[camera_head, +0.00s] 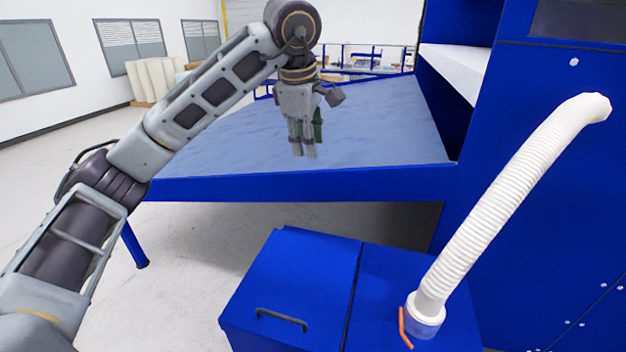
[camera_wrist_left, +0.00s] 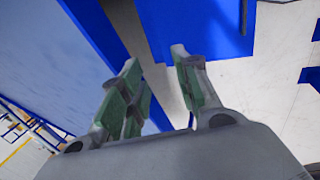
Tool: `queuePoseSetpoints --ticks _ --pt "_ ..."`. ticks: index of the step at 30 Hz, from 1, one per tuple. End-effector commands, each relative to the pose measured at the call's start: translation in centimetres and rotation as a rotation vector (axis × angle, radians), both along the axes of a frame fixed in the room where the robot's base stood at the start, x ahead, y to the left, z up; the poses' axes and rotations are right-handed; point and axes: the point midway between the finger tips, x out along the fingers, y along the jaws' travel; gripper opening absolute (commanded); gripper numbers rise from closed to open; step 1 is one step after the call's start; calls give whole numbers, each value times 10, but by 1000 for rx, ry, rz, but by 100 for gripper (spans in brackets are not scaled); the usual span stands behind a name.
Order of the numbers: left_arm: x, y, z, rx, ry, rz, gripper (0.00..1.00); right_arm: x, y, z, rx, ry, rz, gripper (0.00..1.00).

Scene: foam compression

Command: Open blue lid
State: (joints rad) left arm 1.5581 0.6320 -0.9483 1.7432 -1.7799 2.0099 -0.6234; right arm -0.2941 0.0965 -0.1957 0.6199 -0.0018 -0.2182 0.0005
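The blue lid (camera_head: 290,285) is the left part of the top of a low blue box in the head view, with a dark bar handle (camera_head: 282,320) near its front edge. The lid lies flat and looks closed. My left gripper (camera_head: 304,153) hangs fingers down over the blue-framed table, well above and behind the lid, touching nothing. In the left wrist view the fingers of the left gripper (camera_wrist_left: 155,58) are apart with nothing between them. Part of a blue surface (camera_wrist_left: 195,25) shows beyond the fingertips there. My right gripper is in neither view.
A white ribbed hose (camera_head: 490,200) rises from the box's right part, with an orange lever (camera_head: 404,328) at its base. A tall blue cabinet (camera_head: 550,170) stands at the right. The table's front edge (camera_head: 300,186) lies behind the box. Floor left of the box is clear.

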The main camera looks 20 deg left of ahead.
Motion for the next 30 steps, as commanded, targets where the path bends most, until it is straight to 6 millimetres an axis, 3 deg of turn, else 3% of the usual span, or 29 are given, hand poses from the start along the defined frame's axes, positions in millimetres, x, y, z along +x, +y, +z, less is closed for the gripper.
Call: queuePoseSetpoints --ticks 20,30 --pt "15 -1 -47 -1 2 0 32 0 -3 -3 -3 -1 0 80" --pt "26 -1 -81 0 3 1 32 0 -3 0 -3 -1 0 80"
